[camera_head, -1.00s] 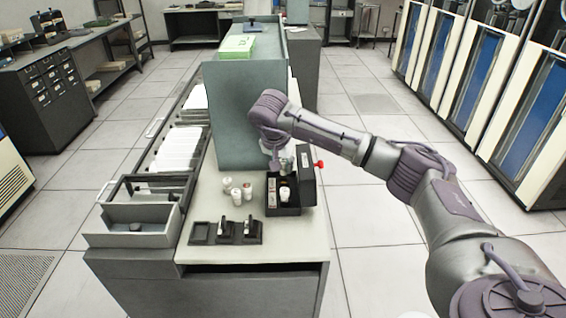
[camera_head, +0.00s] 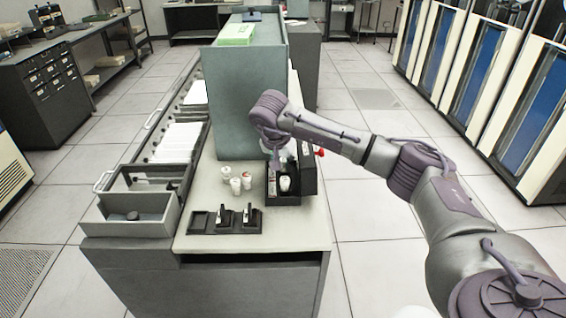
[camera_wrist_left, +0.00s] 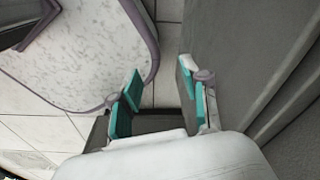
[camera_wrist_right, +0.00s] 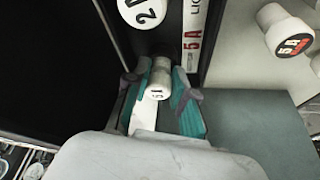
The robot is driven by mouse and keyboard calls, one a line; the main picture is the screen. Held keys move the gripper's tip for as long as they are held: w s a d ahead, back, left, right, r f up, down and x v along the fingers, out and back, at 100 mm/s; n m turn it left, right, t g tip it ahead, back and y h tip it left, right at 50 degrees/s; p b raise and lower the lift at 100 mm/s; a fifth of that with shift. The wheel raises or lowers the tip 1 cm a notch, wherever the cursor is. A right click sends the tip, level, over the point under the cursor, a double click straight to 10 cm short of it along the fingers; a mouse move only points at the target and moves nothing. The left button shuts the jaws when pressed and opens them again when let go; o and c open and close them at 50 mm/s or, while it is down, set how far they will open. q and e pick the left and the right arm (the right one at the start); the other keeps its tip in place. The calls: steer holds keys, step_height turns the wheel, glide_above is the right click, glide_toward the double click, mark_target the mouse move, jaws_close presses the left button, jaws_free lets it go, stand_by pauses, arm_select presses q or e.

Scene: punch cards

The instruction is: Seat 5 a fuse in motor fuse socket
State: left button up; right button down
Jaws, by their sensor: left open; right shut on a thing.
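My right gripper (camera_wrist_right: 157,105) is shut on a white fuse (camera_wrist_right: 158,82) with a small dark marking that I cannot read surely. In the head view this gripper (camera_head: 277,158) is over the back of the black fuse box (camera_head: 297,200), partly hidden by my own wrist. A white fuse (camera_head: 284,184) stands in the box; the right wrist view shows a round cap marked 2 A (camera_wrist_right: 142,10) beside a label strip reading 5A (camera_wrist_right: 193,32). Loose white fuses (camera_head: 236,186) stand left of the box. One is marked 5 A (camera_wrist_right: 290,38). My left gripper (camera_wrist_left: 160,85) is open and empty.
A tall grey-green panel (camera_head: 240,100) stands behind the box. A red knob (camera_head: 320,152) is on the box's right side. A black holder (camera_head: 201,244) with two upright pieces and card trays (camera_head: 150,229) are to the left. The counter's front right corner (camera_head: 305,232) is clear.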

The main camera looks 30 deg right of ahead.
steer(key=c, duration=0.9)
jaws_free()
steer(key=shift+s+f, duration=0.1)
steer(key=shift+f, duration=0.15)
steer(key=v, duration=1.2)
